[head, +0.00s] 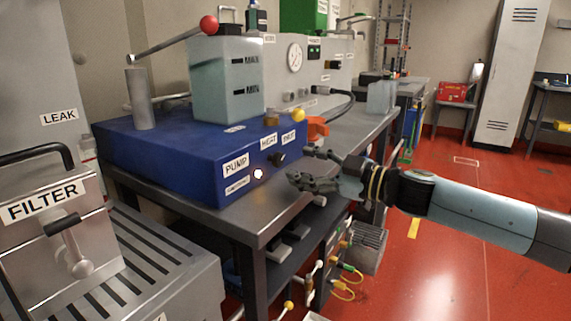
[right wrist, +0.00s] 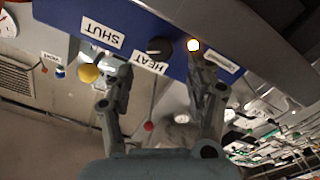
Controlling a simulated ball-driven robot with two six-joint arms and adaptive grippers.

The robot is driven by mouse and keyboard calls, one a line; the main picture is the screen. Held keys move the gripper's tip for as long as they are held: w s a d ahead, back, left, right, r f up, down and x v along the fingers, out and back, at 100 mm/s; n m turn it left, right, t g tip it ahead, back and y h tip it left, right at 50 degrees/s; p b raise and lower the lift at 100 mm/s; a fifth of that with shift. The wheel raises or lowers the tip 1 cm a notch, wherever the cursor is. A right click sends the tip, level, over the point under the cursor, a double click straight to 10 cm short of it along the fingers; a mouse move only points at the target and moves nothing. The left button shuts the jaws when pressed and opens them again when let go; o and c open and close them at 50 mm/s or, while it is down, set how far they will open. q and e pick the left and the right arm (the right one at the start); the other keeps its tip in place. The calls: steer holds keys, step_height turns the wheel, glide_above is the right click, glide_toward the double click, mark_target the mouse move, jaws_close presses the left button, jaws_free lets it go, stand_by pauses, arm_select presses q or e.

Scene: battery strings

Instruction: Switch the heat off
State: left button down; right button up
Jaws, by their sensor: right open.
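The blue box (head: 165,155) on the metal bench carries a HEAT label (head: 268,140) with a black knob (head: 278,159) under it. In the right wrist view the knob (right wrist: 158,47) sits beside the HEAT label (right wrist: 150,64). A lit white lamp (head: 258,174) is left of the knob in the head view. My right gripper (head: 299,167) is open in front of the box's front face. In the right wrist view its fingers (right wrist: 160,82) are spread, with the knob showing between and beyond them, apparently untouched. The knob's exact setting cannot be read.
A PUMP label (head: 236,165) is left on the same face. A yellow ball (head: 298,116) and an orange part (head: 317,129) are near the box's right end. A translucent tank (head: 228,95) stands on top. The red floor (head: 470,270) is open at the right.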

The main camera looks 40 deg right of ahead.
mark_target(280, 162)
steer(key=x, duration=0.5)
steer(key=shift+p, duration=0.35)
steer(key=c, duration=1.1)
steer(key=n, duration=0.5)
steer(key=shift+f+n+p, duration=0.15)
steer(key=shift+n+p, duration=0.15)
steer(key=shift+p, duration=0.05)
steer(key=n+b, duration=0.1)
steer(key=n, duration=0.5)
steer(key=shift+s+f, duration=0.1)
steer(key=shift+f, duration=0.05)
